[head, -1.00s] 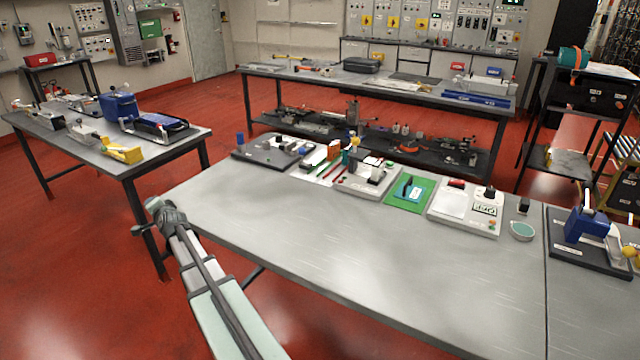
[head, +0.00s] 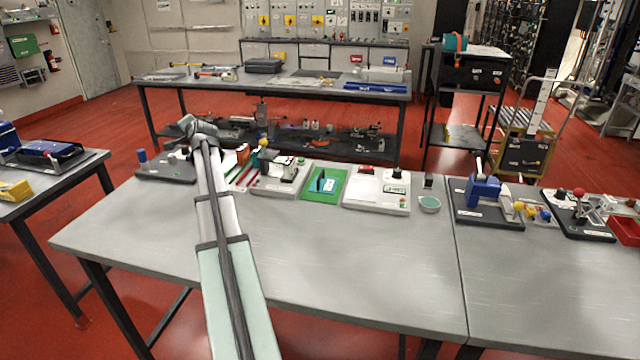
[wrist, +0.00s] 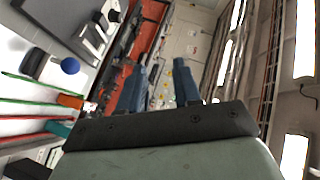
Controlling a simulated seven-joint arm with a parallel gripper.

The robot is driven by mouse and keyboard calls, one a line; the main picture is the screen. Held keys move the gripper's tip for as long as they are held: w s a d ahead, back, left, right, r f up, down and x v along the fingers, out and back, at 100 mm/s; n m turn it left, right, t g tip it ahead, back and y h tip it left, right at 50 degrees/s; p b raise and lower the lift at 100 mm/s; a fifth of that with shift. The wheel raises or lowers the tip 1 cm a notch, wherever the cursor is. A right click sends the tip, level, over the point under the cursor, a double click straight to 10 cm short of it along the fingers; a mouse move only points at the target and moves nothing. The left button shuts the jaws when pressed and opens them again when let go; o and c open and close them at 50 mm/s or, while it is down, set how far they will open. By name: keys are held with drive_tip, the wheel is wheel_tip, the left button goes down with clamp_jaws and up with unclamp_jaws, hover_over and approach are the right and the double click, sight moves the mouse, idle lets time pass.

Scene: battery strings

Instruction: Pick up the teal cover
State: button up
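Several teal items show, and I cannot tell for sure which is the teal cover. A small teal piece (head: 255,159) stands among the parts along the bench's back edge in the head view, right of my arm. A teal piece (wrist: 60,128) lies at the left of the wrist view, beside red and green rods.
The grey bench (head: 330,255) is bare in front. Along its back stand a black base (head: 165,168), a green mat (head: 323,184), a white panel (head: 377,190) and a blue clamp fixture (head: 484,193). A blue ball (wrist: 70,66) is near the gripper's left in the wrist view.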

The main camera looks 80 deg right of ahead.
drive_tip(key=s+d+r+m+g+h, duration=0.1)
drive_tip(key=s+d+r, duration=0.3)
drive_tip(key=s, duration=0.4)
drive_tip(key=s+d+r+g, duration=0.1)
drive_tip(key=s+d+r, duration=0.35)
drive_tip(key=s, duration=0.25)
drive_tip(key=s+d+r+m+g+h, duration=0.1)
drive_tip(key=s+d+r, duration=0.2)
drive_tip(key=s+d, duration=0.35)
drive_tip(key=n+g+y, duration=0.5)
drive_tip(key=g+y, duration=0.6)
drive_tip(key=y, duration=0.1)
approach(320, 176)
drive_tip(key=x, duration=1)
drive_tip(key=shift+d+f, duration=0.1)
drive_tip(key=shift+f, duration=0.2)
clamp_jaws()
